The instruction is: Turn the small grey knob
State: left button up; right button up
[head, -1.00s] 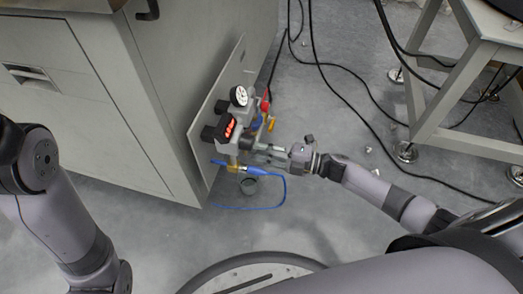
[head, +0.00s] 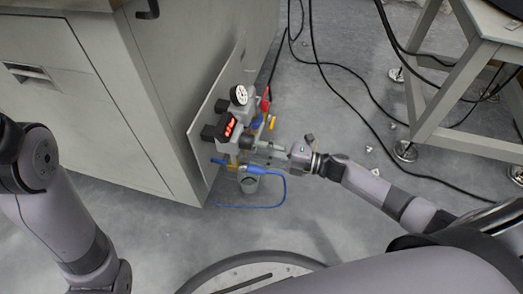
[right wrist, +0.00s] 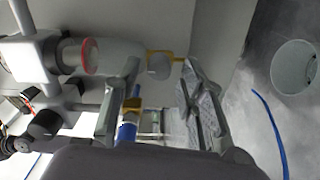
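The small grey knob (right wrist: 159,67) shows in the right wrist view, beside a gold fitting on the pneumatic unit. In the head view I cannot pick it out at this size. My right gripper (head: 262,155) reaches in from the right, low at the unit. In the right wrist view my right gripper (right wrist: 160,88) has its two fingers apart, one on each side of the knob. I see no clear contact with it. My left arm stands at the left edge of the head view; its gripper is outside the picture.
The unit's panel (head: 208,112) stands against a grey cabinet (head: 165,85). The unit carries a round gauge (head: 239,95), a red-lit display (head: 229,126) and a blue hose (head: 285,188). A cup (right wrist: 295,67) stands on the floor close by. Black cables cross the floor at right.

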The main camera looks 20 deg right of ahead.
jog(key=shift+d, duration=0.15)
jog(key=v, duration=1.1)
jog(key=shift+s+d, duration=0.25)
jog(key=shift+s, duration=0.05)
